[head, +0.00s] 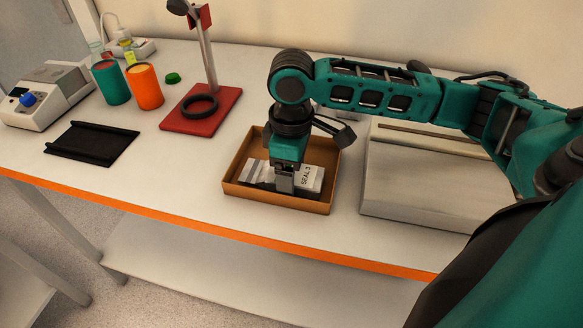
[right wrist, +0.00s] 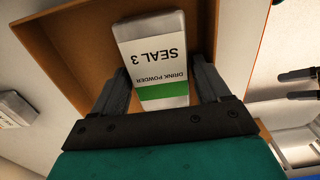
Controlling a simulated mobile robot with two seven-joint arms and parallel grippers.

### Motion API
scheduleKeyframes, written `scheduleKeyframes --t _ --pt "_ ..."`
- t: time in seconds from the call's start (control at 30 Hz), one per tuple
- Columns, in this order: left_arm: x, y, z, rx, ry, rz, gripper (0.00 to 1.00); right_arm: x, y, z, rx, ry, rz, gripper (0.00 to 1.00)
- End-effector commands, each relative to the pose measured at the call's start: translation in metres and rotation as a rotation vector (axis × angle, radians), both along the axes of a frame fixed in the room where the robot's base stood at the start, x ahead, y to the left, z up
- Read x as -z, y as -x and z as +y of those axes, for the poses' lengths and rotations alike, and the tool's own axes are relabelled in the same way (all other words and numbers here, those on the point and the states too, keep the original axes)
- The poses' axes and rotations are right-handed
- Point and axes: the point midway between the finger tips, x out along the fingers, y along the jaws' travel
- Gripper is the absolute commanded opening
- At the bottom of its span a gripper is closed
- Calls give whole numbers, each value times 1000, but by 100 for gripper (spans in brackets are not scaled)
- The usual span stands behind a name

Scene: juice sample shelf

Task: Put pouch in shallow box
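The pouch is white with a green band and reads "SEAL 3" and "DRINK POWDER". It lies inside the brown shallow box (head: 232,190), where the pouch (head: 312,177) shows beside my right gripper (head: 285,186). In the right wrist view the pouch (right wrist: 153,60) sits between the fingers of my right gripper (right wrist: 160,75), one along each side. I cannot tell whether they press on it or stand just clear. The gripper hides its middle in the head view. My left gripper (right wrist: 303,85) shows only at the right edge of the right wrist view, fingers apart and empty.
A grey block (head: 410,195) stands right of the box. To the left are a black tray (head: 92,144), a red stand (head: 205,120), an orange cup (head: 146,88) and a teal cup (head: 111,84). Another pouch (right wrist: 10,110) lies outside the box. The table (head: 185,170) left of it is clear.

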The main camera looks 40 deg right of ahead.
Motion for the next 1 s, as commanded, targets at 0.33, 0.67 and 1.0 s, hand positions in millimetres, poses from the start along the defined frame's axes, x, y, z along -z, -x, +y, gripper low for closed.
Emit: scheduleKeyframes --t 0.33,0.67,1.0 --pt "-2 0 0 0 0 1 100 -16 -1 0 1 0 -3 76" --pt "-15 1 0 1 0 2 100 -86 -1 0 0 -1 -4 76" --pt "-17 3 0 1 -1 5 100 -122 0 0 1 0 -1 76"
